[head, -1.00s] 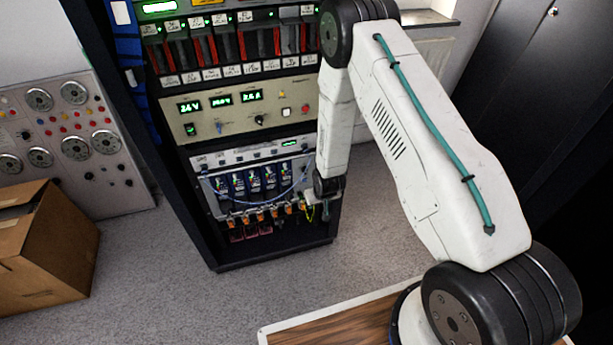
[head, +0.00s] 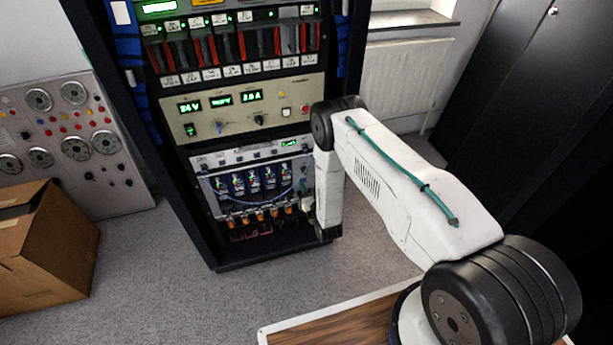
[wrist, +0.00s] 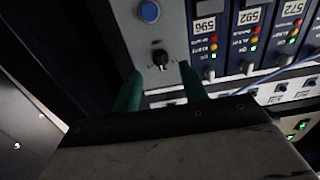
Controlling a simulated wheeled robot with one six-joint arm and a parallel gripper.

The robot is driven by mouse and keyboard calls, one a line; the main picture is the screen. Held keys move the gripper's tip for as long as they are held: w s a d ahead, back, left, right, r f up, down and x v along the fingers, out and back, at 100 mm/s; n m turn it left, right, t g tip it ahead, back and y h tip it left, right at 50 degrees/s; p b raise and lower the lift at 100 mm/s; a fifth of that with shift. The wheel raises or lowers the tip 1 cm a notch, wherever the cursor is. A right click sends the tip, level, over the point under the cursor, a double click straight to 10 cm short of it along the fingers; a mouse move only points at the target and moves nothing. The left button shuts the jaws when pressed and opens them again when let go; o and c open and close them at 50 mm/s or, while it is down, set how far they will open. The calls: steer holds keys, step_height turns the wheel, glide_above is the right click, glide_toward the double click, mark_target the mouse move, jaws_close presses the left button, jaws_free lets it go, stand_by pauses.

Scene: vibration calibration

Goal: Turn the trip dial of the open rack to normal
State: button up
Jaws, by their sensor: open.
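The open rack (head: 262,258) stands ahead of me in the head view, a dark frame holding several panels. In the wrist view a small black dial (wrist: 160,58) with a light pointer mark sits on a grey panel below a blue button (wrist: 149,11). My gripper (wrist: 160,78) is open, its two green fingers on either side of and just short of the dial. I cannot tell if a finger touches it. In the head view my forearm covers this corner of the rack, and the dial cannot be made out there.
Blue modules (wrist: 247,30) with coloured lights sit right of the dial, with a blue cable (wrist: 270,76) across them. A cardboard box (head: 45,245) and a gauge panel (head: 75,130) are at the left. A radiator (head: 405,85) is behind. The grey floor between is clear.

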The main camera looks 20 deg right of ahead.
mark_target(305, 171)
steer(key=shift+w, duration=2.3)
jaws_close()
steer(key=n, duration=0.5)
steer(key=shift+d+n, duration=0.1)
steer(key=shift+n, duration=0.3)
steer(key=n, duration=0.5)
jaws_free()
